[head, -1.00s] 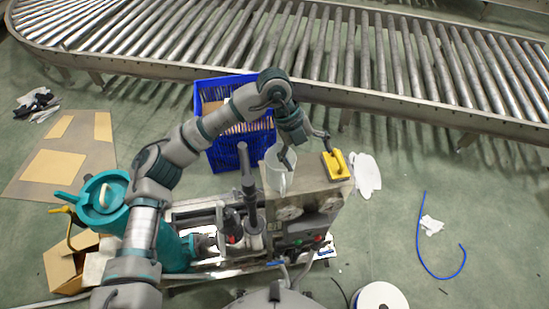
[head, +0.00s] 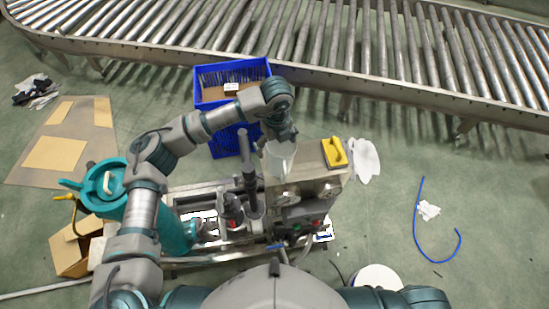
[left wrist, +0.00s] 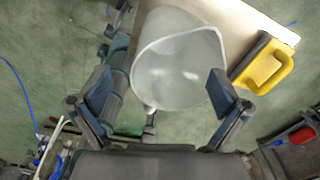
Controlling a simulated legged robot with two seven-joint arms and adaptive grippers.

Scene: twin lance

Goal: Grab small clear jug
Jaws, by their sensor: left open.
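The small clear jug (head: 281,162) stands upright on the metal top of the machine, near its left edge in the head view. In the left wrist view the translucent jug (left wrist: 180,65) shows large, its wide mouth towards the camera. My left gripper (head: 279,138) is at the jug in the head view, its fingers mostly hidden. In the left wrist view my left gripper (left wrist: 162,92) is open, with one finger on each side of the jug. The right finger is close to the wall; contact cannot be told. My right gripper is not in view.
A yellow-handled tool (head: 334,152) lies right of the jug, also in the left wrist view (left wrist: 266,68). A blue crate (head: 233,72) stands behind. A teal canister (head: 115,190) stands left. The roller conveyor (head: 330,45) crosses the back. Floor at right is mostly clear.

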